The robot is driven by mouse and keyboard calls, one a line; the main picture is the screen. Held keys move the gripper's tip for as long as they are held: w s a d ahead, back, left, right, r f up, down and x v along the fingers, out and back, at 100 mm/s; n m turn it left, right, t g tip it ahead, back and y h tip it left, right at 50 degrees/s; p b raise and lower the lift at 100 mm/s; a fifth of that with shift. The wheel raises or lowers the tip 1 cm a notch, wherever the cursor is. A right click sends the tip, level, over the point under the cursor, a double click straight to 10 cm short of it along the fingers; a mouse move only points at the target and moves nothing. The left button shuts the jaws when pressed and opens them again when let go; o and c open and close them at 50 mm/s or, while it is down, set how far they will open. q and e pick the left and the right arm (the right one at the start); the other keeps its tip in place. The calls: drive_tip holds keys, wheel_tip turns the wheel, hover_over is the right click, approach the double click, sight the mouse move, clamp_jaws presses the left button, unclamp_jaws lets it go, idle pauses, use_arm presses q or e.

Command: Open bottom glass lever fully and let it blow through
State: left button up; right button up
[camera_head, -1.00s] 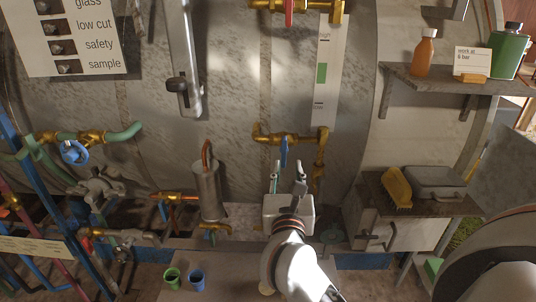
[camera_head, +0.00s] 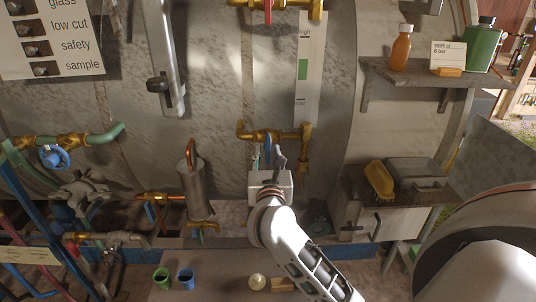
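The bottom glass valve is a brass fitting (camera_head: 290,133) at the foot of the gauge strip on the boiler wall. Its blue lever (camera_head: 268,146) hangs downward from the brass pipe. My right gripper (camera_head: 268,157) is just below the valve, fingers pointing up, one on either side of the lever's lower part. The fingers look apart; I cannot tell whether either touches the lever. The gauge strip (camera_head: 311,70) shows a green band between its high and low marks. The top valve has a red lever (camera_head: 267,10) hanging down. My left gripper is not in view.
A green cup (camera_head: 161,277) and a blue cup (camera_head: 186,278) sit below. A shelf (camera_head: 430,78) with bottles and a lower shelf with a yellow brush (camera_head: 379,180) are at right.

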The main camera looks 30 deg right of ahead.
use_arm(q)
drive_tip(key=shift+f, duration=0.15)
use_arm(e)
clamp_jaws()
